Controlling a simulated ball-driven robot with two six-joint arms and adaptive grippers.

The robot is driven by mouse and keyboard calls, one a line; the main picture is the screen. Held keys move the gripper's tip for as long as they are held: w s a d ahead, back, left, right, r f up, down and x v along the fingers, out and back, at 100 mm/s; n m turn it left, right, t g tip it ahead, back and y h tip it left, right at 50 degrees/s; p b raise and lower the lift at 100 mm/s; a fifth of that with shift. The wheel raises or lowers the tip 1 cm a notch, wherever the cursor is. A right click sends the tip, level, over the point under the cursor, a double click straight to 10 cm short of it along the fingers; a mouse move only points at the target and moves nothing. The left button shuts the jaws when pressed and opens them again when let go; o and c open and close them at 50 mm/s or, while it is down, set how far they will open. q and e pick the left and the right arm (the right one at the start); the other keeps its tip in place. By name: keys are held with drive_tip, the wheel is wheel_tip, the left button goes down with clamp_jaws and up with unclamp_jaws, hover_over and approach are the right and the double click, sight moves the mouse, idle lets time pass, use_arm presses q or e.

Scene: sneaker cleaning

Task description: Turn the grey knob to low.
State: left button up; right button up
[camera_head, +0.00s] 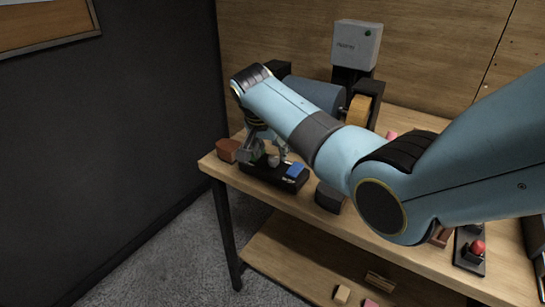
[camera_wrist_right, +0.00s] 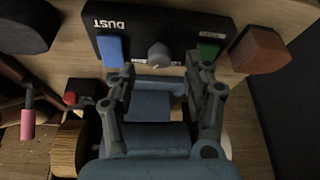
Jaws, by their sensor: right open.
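The grey knob (camera_wrist_right: 158,55) sits in the middle of a black control panel (camera_wrist_right: 143,22) marked DUST, between a blue switch (camera_wrist_right: 112,50) and a green switch (camera_wrist_right: 208,52). In the head view the panel (camera_head: 262,172) lies near the table's front left edge, and its blue switch (camera_head: 295,170) shows. My right gripper (camera_head: 266,152) is over the panel. In the wrist view the right gripper (camera_wrist_right: 160,66) is open, with one finger on each side of the knob and a gap on both sides. The knob's setting is too small to read. My left gripper is out of view.
A brown block (camera_head: 228,150) stands just left of the panel, and a dark object (camera_head: 328,197) to its right. Behind are a wooden wheel (camera_head: 358,110) and a grey box (camera_head: 358,45). A red button (camera_head: 478,247) is at the right. My right arm hides much of the table.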

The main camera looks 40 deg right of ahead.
sight(273, 158)
drive_tip(key=shift+x, duration=1.55)
clamp_jaws()
